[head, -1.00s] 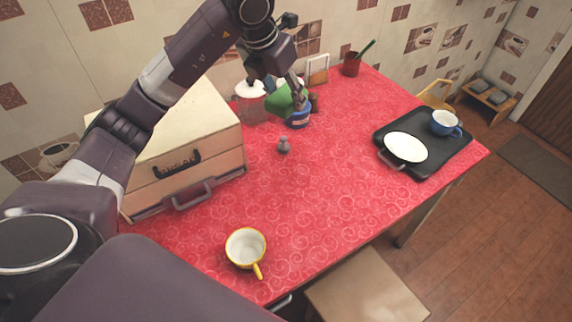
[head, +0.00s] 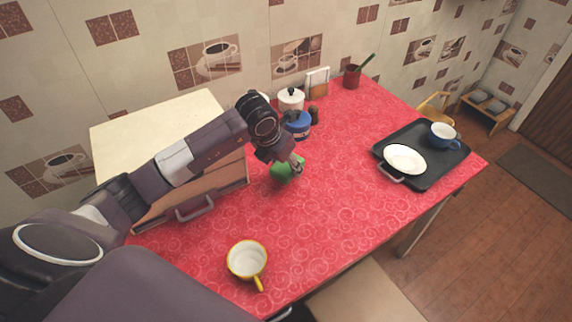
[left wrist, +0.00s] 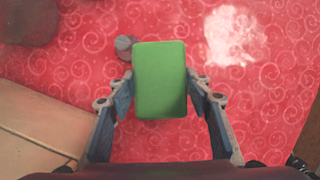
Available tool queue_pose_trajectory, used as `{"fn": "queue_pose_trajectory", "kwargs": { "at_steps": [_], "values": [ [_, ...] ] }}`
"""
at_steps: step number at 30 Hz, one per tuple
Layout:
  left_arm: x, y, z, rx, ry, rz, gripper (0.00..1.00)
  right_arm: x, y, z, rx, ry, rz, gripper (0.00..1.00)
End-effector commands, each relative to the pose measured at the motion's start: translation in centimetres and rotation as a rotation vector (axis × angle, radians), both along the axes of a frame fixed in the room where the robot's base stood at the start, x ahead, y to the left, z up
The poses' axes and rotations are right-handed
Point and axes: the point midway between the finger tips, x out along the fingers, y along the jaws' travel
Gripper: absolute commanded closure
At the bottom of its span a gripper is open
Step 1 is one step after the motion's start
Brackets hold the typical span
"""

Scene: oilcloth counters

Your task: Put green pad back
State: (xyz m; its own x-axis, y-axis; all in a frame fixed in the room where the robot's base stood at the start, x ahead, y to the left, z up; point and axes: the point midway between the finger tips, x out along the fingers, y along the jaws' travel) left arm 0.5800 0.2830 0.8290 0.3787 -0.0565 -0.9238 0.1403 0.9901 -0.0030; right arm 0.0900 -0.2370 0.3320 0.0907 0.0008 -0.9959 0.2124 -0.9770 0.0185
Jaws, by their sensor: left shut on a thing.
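The green pad (head: 283,170) is a small green block with rounded corners. My left gripper (head: 297,166) is shut on it and holds it over the red cloth, just right of the wooden drawer box. In the left wrist view the green pad (left wrist: 160,80) sits between the two fingers, its broad face toward the camera. My right gripper is in no view.
The wooden drawer box (head: 150,128) stands at left, partly hidden by my arm. A small grey shaker (left wrist: 125,47) stands near the pad. A blue jar (head: 298,128) and white-lidded canister (head: 291,98) stand behind. A yellow cup (head: 246,260) is in front; a black tray (head: 432,170) is right.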

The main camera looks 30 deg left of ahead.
Motion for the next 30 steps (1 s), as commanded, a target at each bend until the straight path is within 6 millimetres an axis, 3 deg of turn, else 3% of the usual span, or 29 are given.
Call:
{"fn": "queue_pose_trajectory", "kwargs": {
  "at_steps": [20,21,26,30],
  "values": [
    [0.0,0.0,-1.8,0.0,-0.001,0.0,0.81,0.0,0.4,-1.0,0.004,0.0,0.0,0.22],
    [0.0,0.0,-1.8,0.0,-0.001,0.0,0.53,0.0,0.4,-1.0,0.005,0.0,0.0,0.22],
    [0.0,0.0,-1.7,0.0,-0.001,0.0,0.37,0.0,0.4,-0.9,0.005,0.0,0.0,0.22],
    [0.0,0.0,-1.7,0.0,-0.001,0.0,0.37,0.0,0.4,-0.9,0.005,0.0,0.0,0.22]
  ]
}}
